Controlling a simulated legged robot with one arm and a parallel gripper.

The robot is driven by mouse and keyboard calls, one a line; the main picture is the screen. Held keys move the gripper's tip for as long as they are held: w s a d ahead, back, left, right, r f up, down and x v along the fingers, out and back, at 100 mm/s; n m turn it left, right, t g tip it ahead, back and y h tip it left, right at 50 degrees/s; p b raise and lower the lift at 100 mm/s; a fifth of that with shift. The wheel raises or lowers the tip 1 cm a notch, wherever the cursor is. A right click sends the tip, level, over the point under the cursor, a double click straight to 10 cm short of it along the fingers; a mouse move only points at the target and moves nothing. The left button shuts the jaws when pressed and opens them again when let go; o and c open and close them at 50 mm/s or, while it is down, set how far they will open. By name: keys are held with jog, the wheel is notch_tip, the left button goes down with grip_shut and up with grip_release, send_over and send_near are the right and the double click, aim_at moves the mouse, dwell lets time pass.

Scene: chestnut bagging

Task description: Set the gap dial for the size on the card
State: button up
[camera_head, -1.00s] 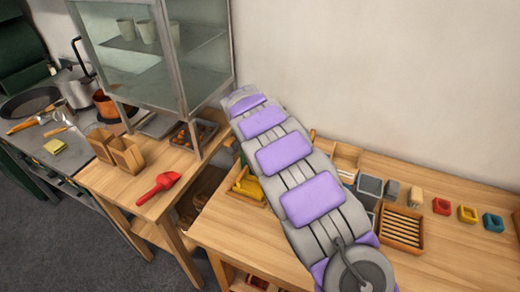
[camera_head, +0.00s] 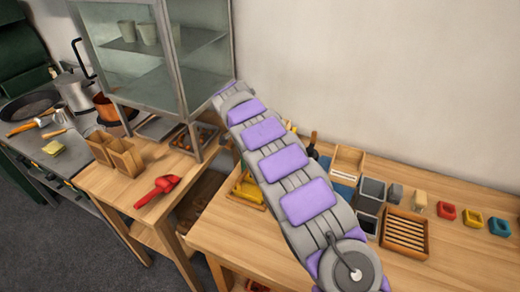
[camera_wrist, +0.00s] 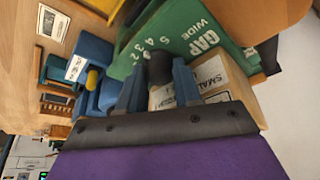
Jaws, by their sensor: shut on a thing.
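The green gap panel (camera_wrist: 190,32) fills the upper middle of the wrist view, lettered "GAP" and "WIDE" with several numbers. The dark dial knob (camera_wrist: 158,68) stands in front of it. My gripper (camera_wrist: 155,82) has its blue-grey fingers on both sides of the knob and is shut on it. The fingers and knob cover part of the scale, so I cannot tell the dial's setting. A pale label or card (camera_wrist: 211,76) reading "SMALL" shows just right of the fingers. In the head view my arm hides the dial and the gripper's fingertips.
In the head view, a glass cabinet (camera_head: 175,75) stands behind the arm's far end. A red scoop (camera_head: 157,190) lies on the left table. A slatted wooden tray (camera_head: 404,250) and small coloured blocks (camera_head: 447,212) sit on the right bench (camera_head: 225,235). The bench's back right is fairly open.

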jog(key=o, duration=1)
jog(key=shift+a, duration=0.2)
jog(key=shift+d, duration=0.1)
